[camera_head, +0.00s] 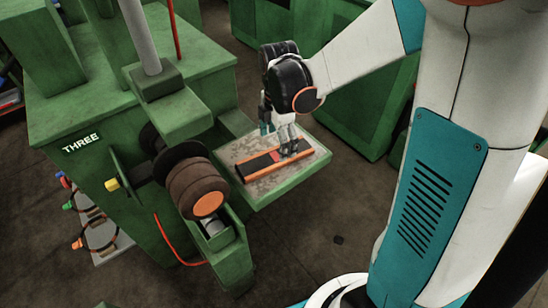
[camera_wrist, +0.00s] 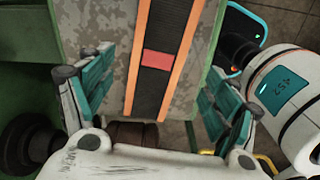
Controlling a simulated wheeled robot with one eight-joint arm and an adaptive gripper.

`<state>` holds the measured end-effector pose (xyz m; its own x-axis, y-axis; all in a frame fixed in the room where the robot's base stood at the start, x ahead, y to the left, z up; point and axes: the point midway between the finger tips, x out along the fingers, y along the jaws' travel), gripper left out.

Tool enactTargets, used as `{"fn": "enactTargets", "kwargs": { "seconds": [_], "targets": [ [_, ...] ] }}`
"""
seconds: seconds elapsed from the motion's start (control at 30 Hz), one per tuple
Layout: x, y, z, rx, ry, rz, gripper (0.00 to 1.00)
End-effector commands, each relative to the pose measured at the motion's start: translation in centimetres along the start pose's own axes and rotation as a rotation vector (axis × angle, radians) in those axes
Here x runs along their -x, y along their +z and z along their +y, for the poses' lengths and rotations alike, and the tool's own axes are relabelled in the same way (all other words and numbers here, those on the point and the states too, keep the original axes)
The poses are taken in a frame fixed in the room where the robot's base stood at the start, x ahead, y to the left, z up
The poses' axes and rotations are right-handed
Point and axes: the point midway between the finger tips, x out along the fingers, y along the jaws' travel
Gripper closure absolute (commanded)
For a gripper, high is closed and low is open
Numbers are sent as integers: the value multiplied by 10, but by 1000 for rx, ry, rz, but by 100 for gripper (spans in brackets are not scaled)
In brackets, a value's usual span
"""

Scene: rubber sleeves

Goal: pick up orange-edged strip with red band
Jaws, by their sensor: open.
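The dark strip with orange long edges and a red band (camera_head: 258,163) lies flat on the worn metal top of a small green tray table (camera_head: 262,201). In the wrist view the strip (camera_wrist: 151,95) runs up the middle, with its red band across it. My gripper (camera_head: 283,140) is over the strip near its middle in the head view. In the wrist view its teal-padded fingers (camera_wrist: 158,85) are spread wide, one on each side of the strip, with nothing between them held. Whether the fingertips touch the tray cannot be told.
A green machine marked THREE (camera_head: 82,143) stands left of the tray. Its brown ribbed roller with an orange end (camera_head: 193,188) is close to the tray's left side. More green cabinets (camera_head: 350,115) stand behind.

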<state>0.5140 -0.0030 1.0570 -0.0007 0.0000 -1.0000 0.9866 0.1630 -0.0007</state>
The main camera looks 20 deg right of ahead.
Motion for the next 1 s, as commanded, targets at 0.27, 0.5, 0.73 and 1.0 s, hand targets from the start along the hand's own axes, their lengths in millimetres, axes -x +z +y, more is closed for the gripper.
{"fn": "enactTargets", "kwargs": {
  "seconds": [0.27,0.5,0.73,1.0],
  "targets": [
    [-18,-2,1,0,0,0,18],
    [-52,-4,3,-1,0,0,18],
    [-56,-4,2,-1,0,0,18],
    [-56,-4,2,-1,0,0,66]
  ]
}}
